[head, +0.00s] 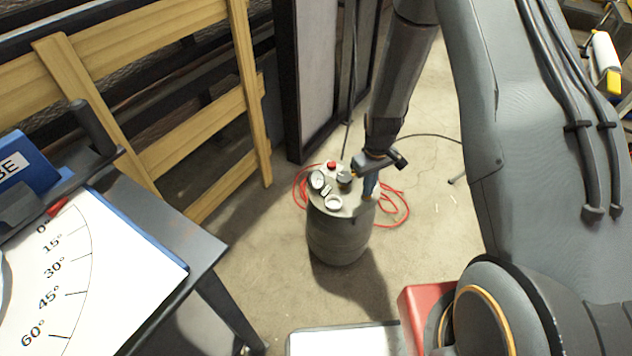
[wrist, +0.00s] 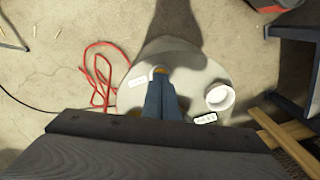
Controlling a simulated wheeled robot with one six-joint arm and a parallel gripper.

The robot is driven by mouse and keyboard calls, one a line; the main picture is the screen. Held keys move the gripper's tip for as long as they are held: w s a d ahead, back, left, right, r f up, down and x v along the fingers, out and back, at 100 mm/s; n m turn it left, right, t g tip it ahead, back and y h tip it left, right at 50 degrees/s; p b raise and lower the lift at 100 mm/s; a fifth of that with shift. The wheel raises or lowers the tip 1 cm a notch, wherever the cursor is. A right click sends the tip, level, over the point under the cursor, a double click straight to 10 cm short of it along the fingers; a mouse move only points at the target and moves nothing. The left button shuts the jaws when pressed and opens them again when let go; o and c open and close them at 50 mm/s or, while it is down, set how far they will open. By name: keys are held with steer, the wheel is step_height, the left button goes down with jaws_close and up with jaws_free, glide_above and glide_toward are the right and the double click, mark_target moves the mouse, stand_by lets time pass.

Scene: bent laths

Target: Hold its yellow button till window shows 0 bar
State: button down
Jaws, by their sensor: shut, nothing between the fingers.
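A grey drum-shaped tank (head: 338,240) stands on the floor. Its lid carries a dial (head: 317,181), a second round white-faced dial (head: 333,203), a red knob (head: 331,165) and a dark knob (head: 344,178). My gripper (head: 370,188) is shut and empty, with blue fingers pointing down at the lid's right side. In the wrist view the lid (wrist: 190,72) lies beneath the fingers. A small yellow-orange part, likely the yellow button (wrist: 160,69), shows at the fingertips, mostly hidden by them. I cannot tell whether they touch or press it. No window reading is legible.
A red hose (head: 400,205) lies coiled on the floor around the tank. A wooden frame (head: 200,130) and dark upright panels stand behind. A table with an angle chart (head: 110,265) is at left. A red box (head: 412,305) is in front.

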steer(key=shift+r, duration=0.1)
stand_by(0.4)
step_height(320, 180, up, 7)
steer(key=p, duration=0.5)
stand_by(0.3)
stand_by(0.4)
steer(key=s+r+m+p, duration=0.1)
steer(key=s+r+p, duration=0.3)
steer(key=r, duration=0.7)
steer(key=s+r+m+p, duration=0.1)
steer(key=s+r, duration=0.4)
steer(key=r, duration=0.6)
steer(key=s+a+r+m+p, duration=0.1)
steer(key=s+r+m+p, duration=0.2)
steer(key=s+r, duration=1.2)
steer(key=shift+s+p, duration=0.7)
steer(key=shift+p, duration=0.35)
steer(key=shift+a, duration=0.1)
